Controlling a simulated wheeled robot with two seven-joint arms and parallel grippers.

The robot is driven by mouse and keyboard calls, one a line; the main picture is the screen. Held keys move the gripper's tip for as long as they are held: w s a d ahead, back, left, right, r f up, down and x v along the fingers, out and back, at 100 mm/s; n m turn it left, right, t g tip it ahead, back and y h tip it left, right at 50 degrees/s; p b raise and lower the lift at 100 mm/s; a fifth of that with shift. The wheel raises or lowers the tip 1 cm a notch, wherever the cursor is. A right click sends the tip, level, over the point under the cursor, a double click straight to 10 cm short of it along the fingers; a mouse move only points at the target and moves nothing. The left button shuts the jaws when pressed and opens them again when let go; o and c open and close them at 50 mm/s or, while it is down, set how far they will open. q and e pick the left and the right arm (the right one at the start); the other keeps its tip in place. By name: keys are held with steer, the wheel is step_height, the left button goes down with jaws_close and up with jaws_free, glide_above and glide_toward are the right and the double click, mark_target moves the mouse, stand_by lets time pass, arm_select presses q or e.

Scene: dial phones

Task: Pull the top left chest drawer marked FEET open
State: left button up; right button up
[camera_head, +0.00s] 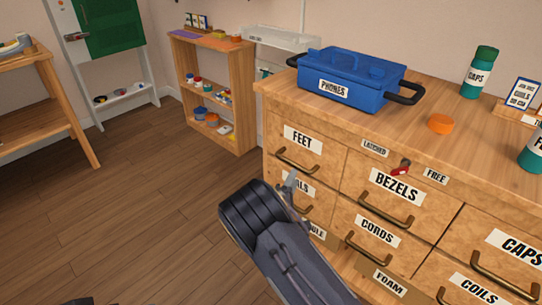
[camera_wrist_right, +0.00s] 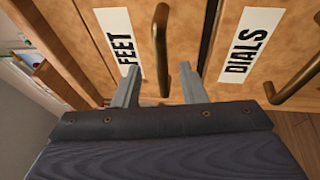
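The FEET drawer (camera_head: 328,158) is the top left one of the wooden chest and sits shut, flush with its front. Its bronze bar handle (camera_head: 297,161) is below the FEET label; the handle (camera_wrist_right: 161,45) also shows in the right wrist view. My right gripper (camera_head: 290,186) is in front of the chest's left column, just below that handle in the head view. In the wrist view its two grey fingers (camera_wrist_right: 158,66) are apart, one on each side of the handle's line. Nothing is gripped; I cannot tell how deep the handle sits between them. My left gripper is out of view.
A red latch lever (camera_head: 400,168) sits between LATCHED and FREE labels above the BEZELS drawer (camera_head: 378,188). The DIALS drawer (camera_wrist_right: 285,55) is directly below FEET. A blue PHONES box (camera_head: 350,80) stands on the chest top. Open floor (camera_head: 140,200) lies to the left.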

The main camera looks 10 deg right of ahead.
mark_target(293, 164)
steer(key=shift+n+t+y, duration=0.4)
steer(key=shift+n+y, duration=0.1)
steer(key=shift+y, duration=0.1)
steer(key=w, duration=0.2)
steer(key=w+d+b, duration=0.1)
steer(key=w, duration=0.4)
steer(key=shift+w+d+r+b, duration=0.3)
steer(key=shift+d+r+b, duration=0.05)
steer(key=shift+d+r, duration=0.05)
jaws_close()
